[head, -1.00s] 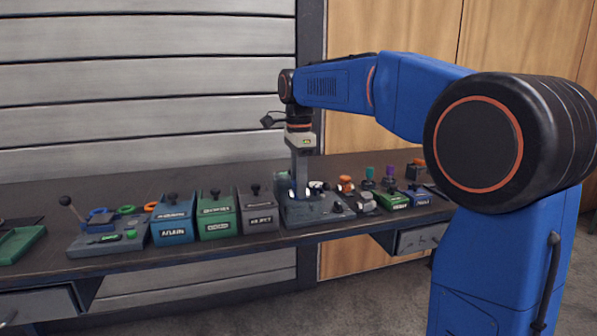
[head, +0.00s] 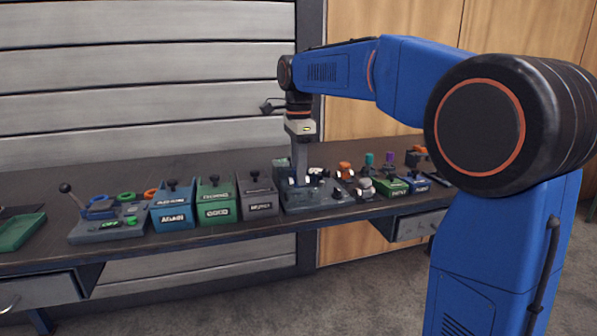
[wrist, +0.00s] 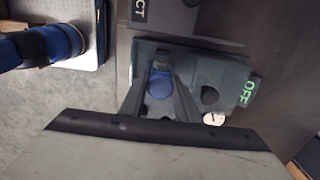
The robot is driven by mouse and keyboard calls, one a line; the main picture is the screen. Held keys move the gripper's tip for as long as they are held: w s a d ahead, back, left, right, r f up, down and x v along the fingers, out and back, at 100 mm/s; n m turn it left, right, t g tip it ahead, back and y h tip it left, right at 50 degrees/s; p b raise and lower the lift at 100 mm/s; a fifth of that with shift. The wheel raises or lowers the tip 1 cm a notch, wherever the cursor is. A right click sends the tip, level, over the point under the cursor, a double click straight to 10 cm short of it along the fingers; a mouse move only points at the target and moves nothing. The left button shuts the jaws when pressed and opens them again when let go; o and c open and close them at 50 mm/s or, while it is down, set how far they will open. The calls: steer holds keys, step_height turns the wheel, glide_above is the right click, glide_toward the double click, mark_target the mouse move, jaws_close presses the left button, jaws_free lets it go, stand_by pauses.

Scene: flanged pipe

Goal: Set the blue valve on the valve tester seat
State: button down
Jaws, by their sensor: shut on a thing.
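My gripper (head: 300,182) points down over the dark grey tester block (head: 338,203) in the head view. In the wrist view its two fingers (wrist: 160,74) are closed around the blue valve (wrist: 160,84), which sits over the left part of the tester block (wrist: 207,68). In the head view the valve is mostly hidden by the fingers. The seat is hidden below the valve, so I cannot tell whether they touch. The block carries a dark round knob (wrist: 209,96), a white gauge (wrist: 214,119) and a green OFF label (wrist: 248,91).
Left of the tester stand grey (head: 258,195), green (head: 215,202) and blue (head: 172,208) labelled bins, then a lever station (head: 105,222). Small coloured parts and a green box (head: 391,187) crowd the right. Bare bench (head: 90,168) lies behind the lever station.

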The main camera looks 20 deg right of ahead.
steer(key=shift+f, duration=0.15)
steer(key=shift+f, duration=1.05)
steer(key=shift+f, duration=0.5)
stand_by(0.4)
steer(key=c, duration=1)
jaws_free()
steer(key=shift+r, duration=0.1)
steer(key=shift+c, duration=0.2)
